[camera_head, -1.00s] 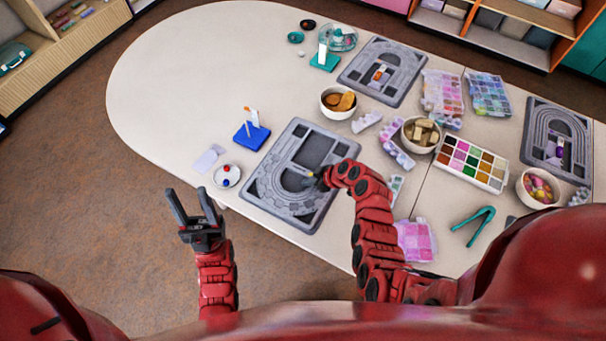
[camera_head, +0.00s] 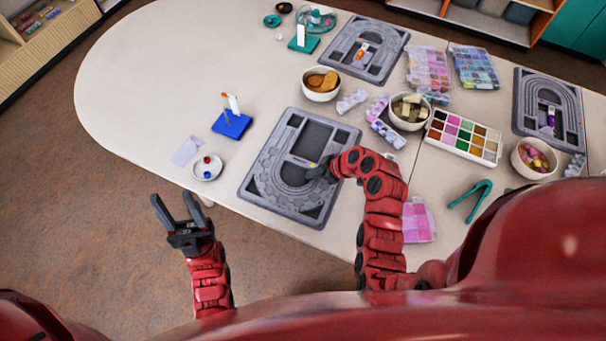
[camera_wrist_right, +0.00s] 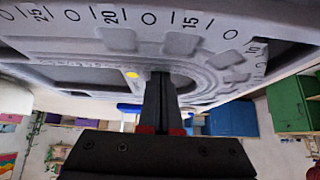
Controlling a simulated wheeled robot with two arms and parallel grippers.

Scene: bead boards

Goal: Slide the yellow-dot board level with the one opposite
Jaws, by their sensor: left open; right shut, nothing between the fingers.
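The yellow-dot board (camera_head: 259,187) is a grey bead board near the table's front edge, with a curved channel and a recess. Its yellow dot (camera_head: 313,166) shows beside my right gripper (camera_head: 316,173), which is shut and empty with its fingertips at the board. In the right wrist view the shut fingers (camera_wrist_right: 158,82) reach the board (camera_wrist_right: 65,32) close to the yellow dot (camera_wrist_right: 132,75); contact is hard to tell. A similar grey board (camera_head: 337,63) with an orange piece lies across the table. My left gripper (camera_head: 176,207) is open and empty off the table's front edge.
Left of the yellow-dot board are a blue stand (camera_head: 232,127) and a small dish (camera_head: 207,175). A third board (camera_head: 522,112) is far right. The table's left end is clear.

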